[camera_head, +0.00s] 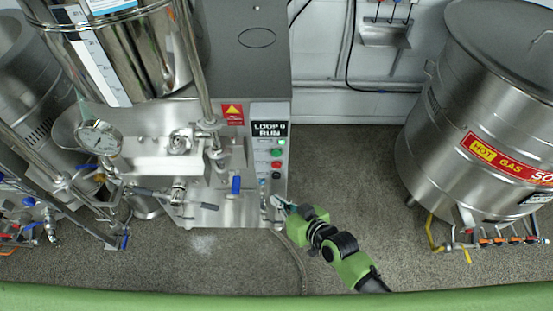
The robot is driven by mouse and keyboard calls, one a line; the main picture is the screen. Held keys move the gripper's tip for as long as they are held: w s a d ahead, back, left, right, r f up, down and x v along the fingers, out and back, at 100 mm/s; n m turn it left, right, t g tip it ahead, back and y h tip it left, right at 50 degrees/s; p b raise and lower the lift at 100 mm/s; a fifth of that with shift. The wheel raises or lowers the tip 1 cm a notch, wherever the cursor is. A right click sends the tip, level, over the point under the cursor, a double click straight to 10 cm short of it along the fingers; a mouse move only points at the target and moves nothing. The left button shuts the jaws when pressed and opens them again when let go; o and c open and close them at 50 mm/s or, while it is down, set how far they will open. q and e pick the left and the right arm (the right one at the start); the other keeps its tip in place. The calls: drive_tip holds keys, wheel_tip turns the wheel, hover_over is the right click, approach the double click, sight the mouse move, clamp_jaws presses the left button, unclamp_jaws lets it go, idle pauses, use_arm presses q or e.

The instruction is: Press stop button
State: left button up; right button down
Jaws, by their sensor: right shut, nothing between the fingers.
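The colloid mill's control panel (266,140) is on the front of the steel machine in the middle of the view. Its display (270,129) reads "LOOP 9 RUN". Below it are a lit green lamp (281,142), a green button (276,153), a red button (276,165), which looks like the stop button, and a dark knob (276,176). My right gripper (277,201) is shut and empty, just below these buttons near the cabinet's lower front. It appears apart from the red button; its exact distance from the panel is hard to tell. My left gripper is not in view.
A pressure gauge (99,138), pipes and a blue-handled valve (236,185) crowd the left of the panel. A large steel tank (491,110) with a "HOT GAS" label stands at the right. A hose (298,262) runs along the floor. Floor between cabinet and tank is clear.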

sight(276, 165)
use_arm(q)
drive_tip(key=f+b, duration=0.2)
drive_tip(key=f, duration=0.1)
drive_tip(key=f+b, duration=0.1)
drive_tip(key=b, duration=0.1)
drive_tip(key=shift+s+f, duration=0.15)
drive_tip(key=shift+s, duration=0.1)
use_arm(e)
drive_tip(key=w, duration=0.8)
drive_tip(key=shift+w, duration=0.35)
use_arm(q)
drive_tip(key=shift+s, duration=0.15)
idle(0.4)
use_arm(e)
drive_tip(key=shift+w, duration=0.15)
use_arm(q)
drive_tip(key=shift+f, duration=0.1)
use_arm(e)
drive_tip(key=shift+w, duration=0.3)
